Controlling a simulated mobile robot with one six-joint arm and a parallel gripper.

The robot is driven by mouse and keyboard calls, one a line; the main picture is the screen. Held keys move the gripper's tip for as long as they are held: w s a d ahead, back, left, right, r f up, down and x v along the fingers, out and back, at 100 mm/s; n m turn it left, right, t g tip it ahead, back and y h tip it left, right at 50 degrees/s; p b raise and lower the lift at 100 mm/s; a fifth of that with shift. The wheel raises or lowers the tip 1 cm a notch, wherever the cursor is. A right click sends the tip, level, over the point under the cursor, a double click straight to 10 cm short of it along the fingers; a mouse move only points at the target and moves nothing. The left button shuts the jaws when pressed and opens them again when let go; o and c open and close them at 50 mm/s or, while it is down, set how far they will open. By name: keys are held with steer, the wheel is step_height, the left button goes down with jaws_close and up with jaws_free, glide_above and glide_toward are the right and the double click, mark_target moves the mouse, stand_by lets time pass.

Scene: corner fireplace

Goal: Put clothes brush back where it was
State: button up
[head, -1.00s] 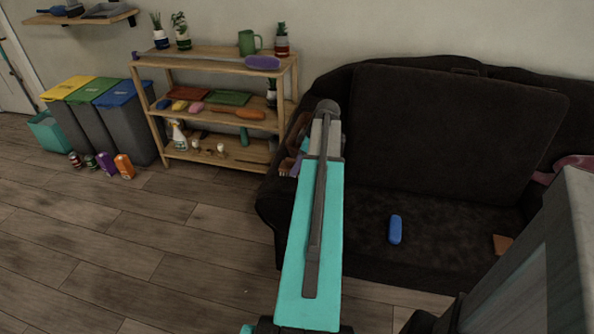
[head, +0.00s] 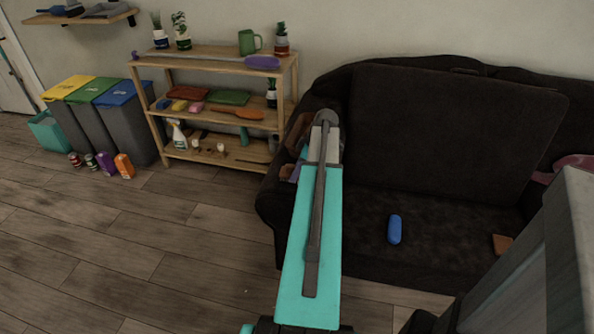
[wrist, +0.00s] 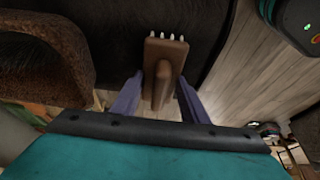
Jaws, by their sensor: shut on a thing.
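The clothes brush (wrist: 178,52) is brown with a row of pale bristle tufts, and it sits between the purple fingers of my gripper (wrist: 158,98) in the wrist view. The fingers are shut on its narrow brown handle part. In the head view my gripper (head: 297,172) is mostly hidden behind my turquoise arm, near the left armrest of the dark sofa. Only a bit of purple finger and brown shows there. The wrist view has the dark sofa (wrist: 115,25) behind the brush; I cannot tell whether they touch.
A brown curved object (wrist: 45,50) is close at the left in the wrist view. A wooden shelf (head: 215,55) with plants and several items stands left of the sofa. A blue object (head: 394,229) lies on the seat. Bins (head: 105,115) stand farther left. The floor in front is clear.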

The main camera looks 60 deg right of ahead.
steer(key=shift+f, duration=0.1)
steer(key=o, duration=1.1)
steer(key=shift+v, duration=6.15)
steer(key=shift+w+a, duration=0.1)
steer(key=shift+w, duration=0.1)
